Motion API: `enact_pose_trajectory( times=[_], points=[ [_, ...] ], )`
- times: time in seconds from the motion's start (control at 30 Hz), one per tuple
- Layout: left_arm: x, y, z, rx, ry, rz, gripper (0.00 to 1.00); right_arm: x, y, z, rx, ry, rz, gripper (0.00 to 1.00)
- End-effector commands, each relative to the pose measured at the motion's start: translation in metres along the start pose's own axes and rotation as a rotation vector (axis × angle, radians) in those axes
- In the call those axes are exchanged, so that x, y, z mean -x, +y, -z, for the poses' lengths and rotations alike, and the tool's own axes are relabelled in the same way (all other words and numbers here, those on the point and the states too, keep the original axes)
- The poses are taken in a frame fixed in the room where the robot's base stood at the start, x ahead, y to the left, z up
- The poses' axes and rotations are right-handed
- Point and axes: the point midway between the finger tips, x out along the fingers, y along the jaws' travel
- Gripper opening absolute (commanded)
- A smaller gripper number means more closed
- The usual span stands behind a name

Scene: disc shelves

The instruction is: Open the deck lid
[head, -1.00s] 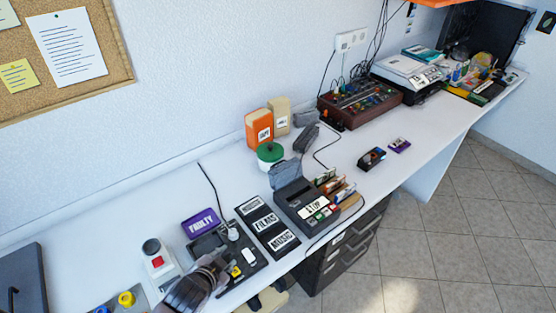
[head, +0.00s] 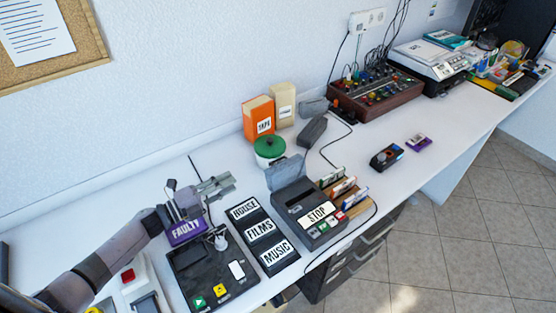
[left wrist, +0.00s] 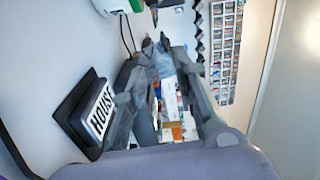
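A black deck (head: 214,275) with a green and a yellow button lies on the desk at the lower middle of the head view. Its dark lid area is partly behind my arm, and I cannot tell whether the lid is raised. My left gripper (head: 218,187) is above and behind the deck, apart from it, fingers pointing right. In the left wrist view the gripper (left wrist: 165,85) has its fingers spread with nothing between them. A second dark deck labelled STOP (head: 305,212) stands to the right, with a grey flap (head: 286,172) upright at its back. My right gripper is not in view.
A purple FAULTY box (head: 187,231) is partly behind my left arm. A tray labelled HOUSE, FILMS and MUSIC (head: 262,237) lies between the decks. A green-lidded pot (head: 269,150) and an orange box (head: 258,118) stand behind.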

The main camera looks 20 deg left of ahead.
Motion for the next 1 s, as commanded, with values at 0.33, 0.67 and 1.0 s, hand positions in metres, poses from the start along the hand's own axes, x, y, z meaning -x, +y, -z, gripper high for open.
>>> enact_pose_trajectory(
  times=[0.33, 0.67, 1.0],
  points=[
    [-0.058, -0.001, 0.0, -0.001, 0.003, 0.006, 0.27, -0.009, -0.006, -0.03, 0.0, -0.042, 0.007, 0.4],
    [-0.129, 0.0, 0.0, 0.001, 0.001, 0.005, 0.27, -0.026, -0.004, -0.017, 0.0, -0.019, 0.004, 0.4],
    [-0.17, -0.001, 0.001, 0.001, 0.001, 0.002, 0.27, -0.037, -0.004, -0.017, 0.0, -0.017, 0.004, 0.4]
  ],
)
